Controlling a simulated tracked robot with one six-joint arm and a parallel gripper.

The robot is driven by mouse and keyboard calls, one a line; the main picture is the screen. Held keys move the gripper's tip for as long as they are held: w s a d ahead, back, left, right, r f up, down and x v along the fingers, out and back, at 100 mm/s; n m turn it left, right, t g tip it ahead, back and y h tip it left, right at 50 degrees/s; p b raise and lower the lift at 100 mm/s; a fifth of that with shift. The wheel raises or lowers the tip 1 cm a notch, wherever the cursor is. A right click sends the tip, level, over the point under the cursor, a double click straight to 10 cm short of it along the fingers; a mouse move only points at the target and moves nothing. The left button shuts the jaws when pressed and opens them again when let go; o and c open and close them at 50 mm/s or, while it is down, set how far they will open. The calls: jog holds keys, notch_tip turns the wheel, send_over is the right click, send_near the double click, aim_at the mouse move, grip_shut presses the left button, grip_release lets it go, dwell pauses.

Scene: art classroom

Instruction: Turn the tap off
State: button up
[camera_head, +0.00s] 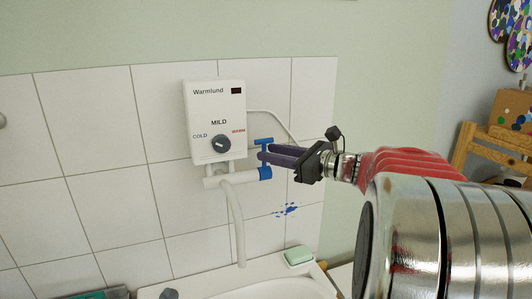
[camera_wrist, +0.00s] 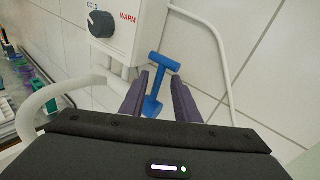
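The blue tap handle (camera_head: 264,141) is T-shaped and sits at the right end of the white pipe under a white water heater (camera_head: 214,106). In the wrist view the blue handle (camera_wrist: 164,62) has its crossbar just beyond my fingertips, and its stem shows between the two fingers. My gripper (camera_head: 262,152) has dark purple fingers that reach the tap from the right. In the wrist view my gripper (camera_wrist: 157,82) is open, with a gap around the stem. I cannot tell whether either finger touches it. The white spout (camera_head: 236,220) curves down; no water stream can be made out.
A white sink (camera_head: 285,289) lies below the spout, with a green soap bar (camera_head: 298,254) on its back corner. A thin white cable (camera_head: 283,122) loops right of the heater, close to my fingers. The tiled wall (camera_head: 100,170) stands behind. A wooden shelf (camera_head: 478,150) is at right.

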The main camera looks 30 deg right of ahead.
jog(key=v, duration=1)
jog(key=shift+s+d, duration=0.15)
jog(key=shift+s, duration=0.1)
jog(key=shift+s+f, duration=0.1)
